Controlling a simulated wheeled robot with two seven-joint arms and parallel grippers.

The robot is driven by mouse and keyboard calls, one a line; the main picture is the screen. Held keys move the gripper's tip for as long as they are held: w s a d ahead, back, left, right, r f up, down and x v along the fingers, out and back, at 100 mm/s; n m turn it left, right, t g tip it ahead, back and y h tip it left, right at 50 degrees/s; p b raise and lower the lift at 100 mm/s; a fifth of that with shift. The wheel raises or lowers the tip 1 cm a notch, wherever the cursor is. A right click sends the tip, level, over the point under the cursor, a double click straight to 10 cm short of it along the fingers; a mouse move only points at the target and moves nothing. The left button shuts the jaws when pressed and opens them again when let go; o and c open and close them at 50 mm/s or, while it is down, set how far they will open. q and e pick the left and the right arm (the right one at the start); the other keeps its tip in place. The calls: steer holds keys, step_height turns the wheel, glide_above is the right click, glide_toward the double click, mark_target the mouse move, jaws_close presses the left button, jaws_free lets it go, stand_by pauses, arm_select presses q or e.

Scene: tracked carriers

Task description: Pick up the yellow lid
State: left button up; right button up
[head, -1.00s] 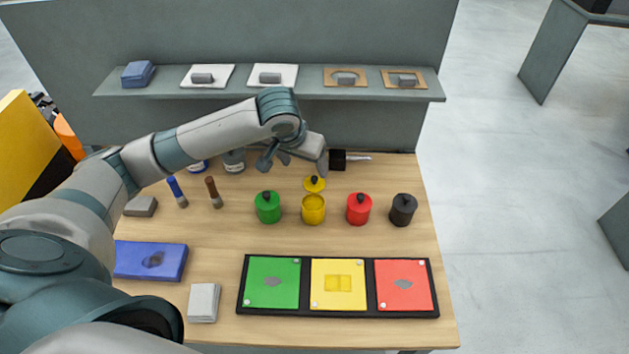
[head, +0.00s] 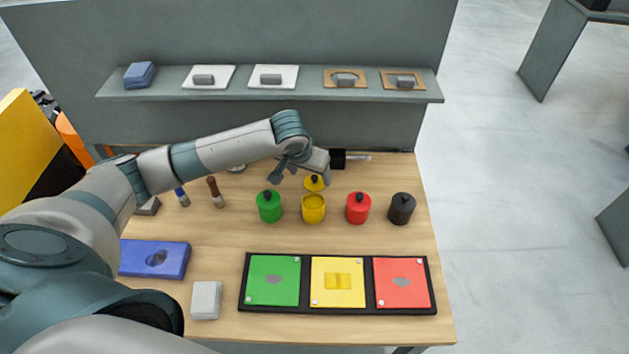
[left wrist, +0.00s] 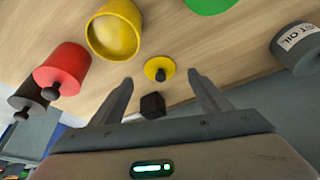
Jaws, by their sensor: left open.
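The yellow lid (head: 314,184) lies flat on the wooden table, just behind the open yellow pot (head: 313,210). It is a small disc with a black knob. My left gripper (head: 300,178) is open and empty, and its fingers point down at the table close to the lid. In the left wrist view, the yellow lid (left wrist: 160,70) shows beyond and between the open fingertips of my left gripper (left wrist: 162,82), apart from both. The yellow pot (left wrist: 114,32) is up and to the left there. My right gripper is in neither view.
Lidded green (head: 269,206), red (head: 359,208) and black (head: 402,208) pots stand in a row with the yellow pot. A tray (head: 243,307) with coloured panels lies in front.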

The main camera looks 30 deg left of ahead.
mark_target(314, 178)
arm_select(q)
steer(key=x, duration=0.1)
steer(key=p+x, duration=0.1)
steer(key=x, duration=0.1)
steer(key=shift+w+f, duration=0.15)
steer(key=shift+w, duration=0.15)
steer(key=shift+w+f, duration=0.2)
steer(key=shift+f, duration=0.3)
steer(key=c, duration=1.1)
